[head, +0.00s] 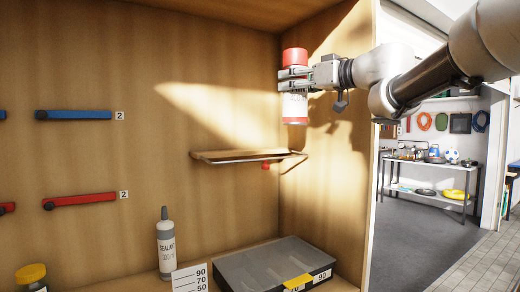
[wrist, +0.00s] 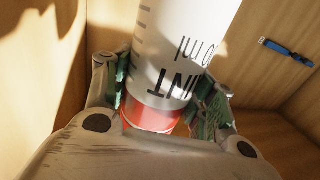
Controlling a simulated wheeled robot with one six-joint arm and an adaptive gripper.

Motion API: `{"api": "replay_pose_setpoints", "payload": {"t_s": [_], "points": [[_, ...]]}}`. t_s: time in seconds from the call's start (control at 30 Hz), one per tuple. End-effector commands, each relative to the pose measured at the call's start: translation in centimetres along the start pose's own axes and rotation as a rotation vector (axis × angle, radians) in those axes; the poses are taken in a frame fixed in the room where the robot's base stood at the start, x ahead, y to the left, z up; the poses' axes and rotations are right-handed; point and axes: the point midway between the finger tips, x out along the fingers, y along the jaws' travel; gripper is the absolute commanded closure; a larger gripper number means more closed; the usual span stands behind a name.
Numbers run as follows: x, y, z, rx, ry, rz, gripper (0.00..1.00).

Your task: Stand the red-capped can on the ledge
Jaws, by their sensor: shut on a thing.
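The red-capped can (head: 295,106) is white with a red top and a red band at its base. My gripper (head: 296,80) is shut on its upper part and holds it upright in the air in the head view. The can is above the ledge (head: 225,156), a small wooden shelf with a metal rail on the back wall near the right corner. A clear gap shows between the can's base and the ledge. In the wrist view the can (wrist: 185,45) sits between both finger pads, its red end close to the palm. The ledge is not seen in the wrist view.
A sealant bottle (head: 166,250) and a dark grey case (head: 260,272) stand on the bench below. A yellow-capped jar (head: 32,275) is at the lower left. Blue (head: 80,115) and red (head: 80,200) handles are on the back wall. The right side wall (head: 335,150) is close to my gripper.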

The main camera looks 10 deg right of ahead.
Motion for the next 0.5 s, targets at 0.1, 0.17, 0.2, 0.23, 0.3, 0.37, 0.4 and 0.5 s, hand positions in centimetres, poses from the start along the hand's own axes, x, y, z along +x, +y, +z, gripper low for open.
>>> {"api": "replay_pose_setpoints", "payload": {"t_s": [0.1, 0.17, 0.2, 0.23, 0.3, 0.37, 0.4, 0.5], "points": [[0.9, 0.3, 0.6, 0.002, 0.000, 0.010, 0.80], [2.0, 0.7, 0.6, 0.001, 0.000, 0.015, 0.80], [3.0, 0.9, 0.7, 0.003, -0.001, 0.015, 0.80], [3.8, 1.1, 0.7, 0.002, -0.002, 0.015, 0.80], [5.9, 1.5, 0.7, 0.002, -0.002, 0.014, 0.80], [7.6, 1.9, 0.7, 0.003, -0.001, 0.015, 0.80], [8.7, 2.2, 0.7, 0.001, -0.002, 0.016, 0.80], [11.6, 2.8, 0.7, 0.002, -0.001, 0.016, 0.80]]}}
